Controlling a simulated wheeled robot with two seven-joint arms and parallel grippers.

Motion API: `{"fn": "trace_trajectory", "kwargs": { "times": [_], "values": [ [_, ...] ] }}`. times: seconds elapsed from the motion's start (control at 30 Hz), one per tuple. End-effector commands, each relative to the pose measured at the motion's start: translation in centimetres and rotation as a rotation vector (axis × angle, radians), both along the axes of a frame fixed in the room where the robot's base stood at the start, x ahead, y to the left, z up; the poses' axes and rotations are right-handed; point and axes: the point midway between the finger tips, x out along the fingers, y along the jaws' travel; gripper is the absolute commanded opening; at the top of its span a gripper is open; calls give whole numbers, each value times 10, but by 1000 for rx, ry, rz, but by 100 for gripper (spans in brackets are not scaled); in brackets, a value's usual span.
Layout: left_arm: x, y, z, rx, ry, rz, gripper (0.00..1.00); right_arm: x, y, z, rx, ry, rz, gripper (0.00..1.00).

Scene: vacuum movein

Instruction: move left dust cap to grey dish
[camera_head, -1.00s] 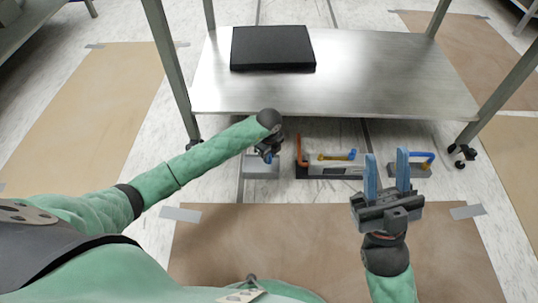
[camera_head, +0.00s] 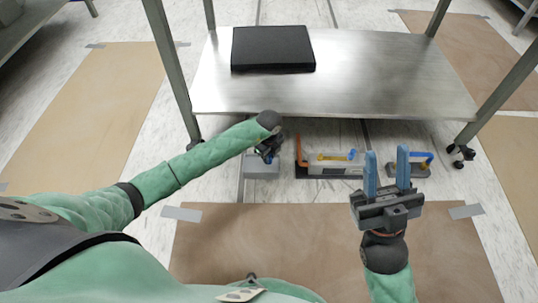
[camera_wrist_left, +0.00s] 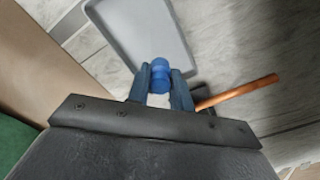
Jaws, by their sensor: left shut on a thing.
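The left dust cap is a small blue round piece (camera_wrist_left: 160,72) held between the fingertips of my left gripper (camera_wrist_left: 161,92) in the left wrist view. My left gripper (camera_head: 268,154) is shut on it, and in the head view the hand largely hides the cap. The grey dish (camera_wrist_left: 142,28) is a shallow tray with a raised rim, just beyond the fingertips in the wrist view. In the head view the dish (camera_head: 261,170) lies on the floor under the gripper. My right gripper (camera_head: 387,170) is open and empty, its blue fingers apart.
A copper tube (camera_wrist_left: 237,92) lies right of my left fingers, part of a grey unit (camera_head: 335,170) right of the dish. Another grey block with a blue handle (camera_head: 420,158) stands farther right. A steel table (camera_head: 350,80) with a black slab (camera_head: 272,48) rises behind.

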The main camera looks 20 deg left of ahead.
Motion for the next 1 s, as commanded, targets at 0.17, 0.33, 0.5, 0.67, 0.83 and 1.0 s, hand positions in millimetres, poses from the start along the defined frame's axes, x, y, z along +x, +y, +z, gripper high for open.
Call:
{"fn": "trace_trajectory", "kwargs": {
  "times": [0.17,0.33,0.5,0.67,0.83,1.0],
  "values": [
    [0,0,-1,0,0,0,0,0,0,1,0,0,0,36],
    [0,0,-1,0,0,0,0,0,0,1,0,0,0,36],
    [0,0,-1,0,0,0,0,0,0,1,0,0,0,36],
    [0,0,-3,0,0,0,0,0,0,2,0,0,0,36],
    [0,0,-7,0,1,0,0,0,0,2,0,0,0,36],
    [0,0,-11,0,0,0,0,0,0,3,0,0,0,36]
  ]
}}
